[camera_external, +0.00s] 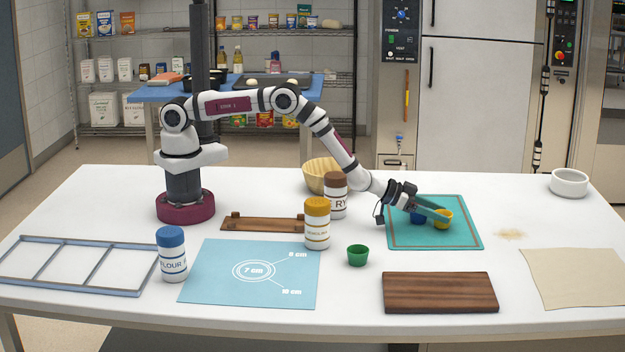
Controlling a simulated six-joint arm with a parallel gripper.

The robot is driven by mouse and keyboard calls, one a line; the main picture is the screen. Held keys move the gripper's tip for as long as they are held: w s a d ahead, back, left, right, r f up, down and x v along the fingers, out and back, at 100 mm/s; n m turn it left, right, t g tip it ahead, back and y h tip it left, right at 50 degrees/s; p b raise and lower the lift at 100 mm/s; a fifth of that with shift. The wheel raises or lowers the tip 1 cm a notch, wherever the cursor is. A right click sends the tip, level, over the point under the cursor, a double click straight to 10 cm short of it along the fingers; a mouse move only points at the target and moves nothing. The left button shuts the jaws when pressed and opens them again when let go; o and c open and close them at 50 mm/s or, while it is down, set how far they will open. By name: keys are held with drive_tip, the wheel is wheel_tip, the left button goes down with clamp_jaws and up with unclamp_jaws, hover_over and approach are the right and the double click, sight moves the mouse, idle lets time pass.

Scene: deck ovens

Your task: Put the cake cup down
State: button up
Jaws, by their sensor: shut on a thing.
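My gripper (436,212) reaches in from the left over the teal mat (465,238) with a thin brown border line. It is shut on a yellow cake cup (443,220) at its fingertips. I cannot tell whether this cup touches the mat. A blue cake cup (418,218) is on the mat just left of the yellow one, partly hidden by my gripper. A green cake cup (357,256) stands upright on the white table, left of and nearer than the mat.
Jars with brown (335,196), yellow (317,225) and blue (171,256) lids stand to the left. A wooden bowl (318,175) is behind them. A dark wooden board (439,293) lies in front of the mat. A white bowl (569,183) stands at the far right.

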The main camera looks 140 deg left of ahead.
drive_tip(key=shift+f, duration=0.1)
drive_tip(key=shift+f, duration=0.15)
drive_tip(key=o, duration=1.5)
drive_tip(key=shift+c, duration=0.2)
